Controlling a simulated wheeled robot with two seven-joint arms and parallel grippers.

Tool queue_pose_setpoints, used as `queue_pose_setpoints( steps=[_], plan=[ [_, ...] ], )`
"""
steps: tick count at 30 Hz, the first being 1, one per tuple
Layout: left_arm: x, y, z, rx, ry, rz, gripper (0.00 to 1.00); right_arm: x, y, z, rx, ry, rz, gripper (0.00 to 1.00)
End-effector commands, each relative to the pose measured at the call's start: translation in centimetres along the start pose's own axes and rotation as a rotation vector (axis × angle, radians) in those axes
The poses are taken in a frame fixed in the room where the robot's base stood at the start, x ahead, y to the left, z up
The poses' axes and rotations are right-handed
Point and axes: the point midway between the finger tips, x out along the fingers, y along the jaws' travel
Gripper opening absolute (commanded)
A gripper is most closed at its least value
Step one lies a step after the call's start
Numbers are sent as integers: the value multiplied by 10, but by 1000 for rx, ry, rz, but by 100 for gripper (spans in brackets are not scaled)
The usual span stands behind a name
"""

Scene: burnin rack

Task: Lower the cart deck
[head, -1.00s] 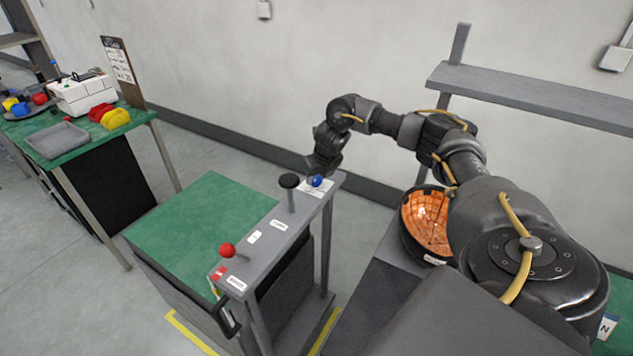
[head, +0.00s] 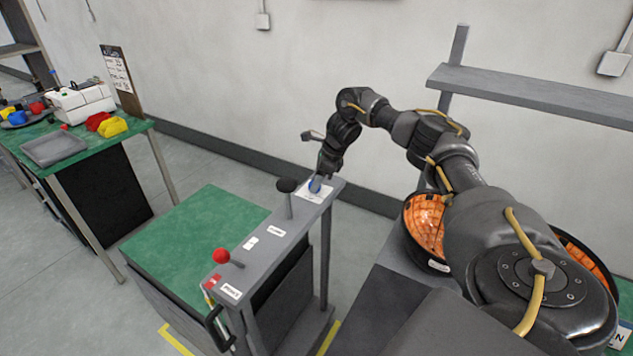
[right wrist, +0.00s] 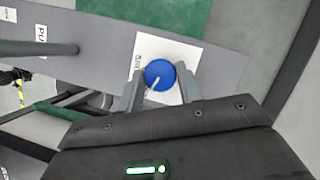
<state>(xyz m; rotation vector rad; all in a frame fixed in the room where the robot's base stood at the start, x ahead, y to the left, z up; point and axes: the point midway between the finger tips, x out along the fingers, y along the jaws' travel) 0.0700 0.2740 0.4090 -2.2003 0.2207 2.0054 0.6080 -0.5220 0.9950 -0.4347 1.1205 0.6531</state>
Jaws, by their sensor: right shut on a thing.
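The cart has a green deck (head: 190,235) and a grey control panel (head: 262,262) along its right side. A blue knob (head: 314,186) sits on a white label plate (head: 318,195) at the panel's far end. My right gripper (head: 318,181) is on the blue knob; in the right wrist view its fingers (right wrist: 159,88) are shut on both sides of the round blue knob (right wrist: 159,74), which has a pale pointer line. A black-topped lever (head: 287,186) and a red-balled lever (head: 222,256) stand on the same panel. My left gripper is not in view.
A green bench (head: 100,141) with a grey tray (head: 54,148) and coloured bins stands at the left. A wall shelf (head: 530,95) is at the upper right. Orange-lined round containers (head: 425,225) are beside my right arm. Floor is open between bench and cart.

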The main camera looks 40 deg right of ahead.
Motion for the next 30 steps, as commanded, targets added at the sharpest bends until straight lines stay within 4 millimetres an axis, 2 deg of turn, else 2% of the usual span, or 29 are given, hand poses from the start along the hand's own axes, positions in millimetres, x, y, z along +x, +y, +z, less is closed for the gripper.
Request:
queue_pose_setpoints(
  steps=[12,30],
  plan=[
    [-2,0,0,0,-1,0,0,-1,-2,1,-218,1,88,13],
    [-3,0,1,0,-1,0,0,0,-2,0,-269,1,110,13]
  ],
)
